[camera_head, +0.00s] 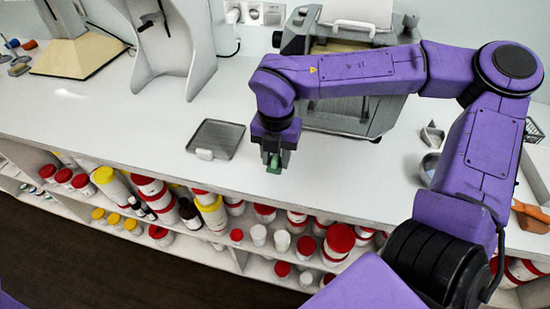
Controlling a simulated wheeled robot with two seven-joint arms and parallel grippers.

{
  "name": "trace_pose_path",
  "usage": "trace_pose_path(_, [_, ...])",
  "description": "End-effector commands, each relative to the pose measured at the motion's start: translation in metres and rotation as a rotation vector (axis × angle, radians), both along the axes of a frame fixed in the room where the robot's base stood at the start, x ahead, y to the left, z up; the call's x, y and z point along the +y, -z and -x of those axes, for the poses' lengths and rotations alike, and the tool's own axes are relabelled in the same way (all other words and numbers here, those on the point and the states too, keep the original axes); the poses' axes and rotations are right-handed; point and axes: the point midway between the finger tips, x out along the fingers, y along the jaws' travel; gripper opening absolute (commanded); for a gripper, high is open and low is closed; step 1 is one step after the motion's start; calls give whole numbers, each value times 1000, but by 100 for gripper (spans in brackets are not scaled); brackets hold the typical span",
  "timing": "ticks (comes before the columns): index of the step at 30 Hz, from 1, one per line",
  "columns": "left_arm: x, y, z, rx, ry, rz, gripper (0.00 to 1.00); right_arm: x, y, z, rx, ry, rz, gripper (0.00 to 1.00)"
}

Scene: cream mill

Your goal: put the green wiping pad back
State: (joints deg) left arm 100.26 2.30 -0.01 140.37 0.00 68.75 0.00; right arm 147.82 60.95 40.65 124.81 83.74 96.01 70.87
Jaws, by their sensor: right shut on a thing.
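The green wiping pad (274,165) shows as a small green piece at the tip of my right gripper (273,157). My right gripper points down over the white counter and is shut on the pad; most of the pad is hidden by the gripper. Whether the pad touches the counter I cannot tell. A shallow grey tray (222,134) lies on the counter just left of my right gripper, with a small white block (204,154) at its front edge. My left gripper is not in view.
A large grey machine (338,118) stands behind my right forearm. A grey stand (178,60) and a wooden-based hood (80,55) are at the back left. Shelves below hold several jars (339,238). The counter (100,110) left of the tray is clear.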

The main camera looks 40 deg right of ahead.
Motion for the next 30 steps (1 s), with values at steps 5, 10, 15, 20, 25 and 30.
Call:
trace_pose_path(5, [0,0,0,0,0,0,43,0,17,0,0,-1,0,9])
trace_pose_path(10, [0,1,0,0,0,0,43,0,18,0,0,-1,0,9])
trace_pose_path(15, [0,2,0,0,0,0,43,1,20,0,0,-1,0,57])
trace_pose_path(20, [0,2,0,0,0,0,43,1,20,0,1,-1,1,63])
trace_pose_path(25, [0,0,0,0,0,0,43,1,17,0,0,-1,0,63])
trace_pose_path(30, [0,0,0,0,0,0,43,1,-10,-1,-6,1,0,63])
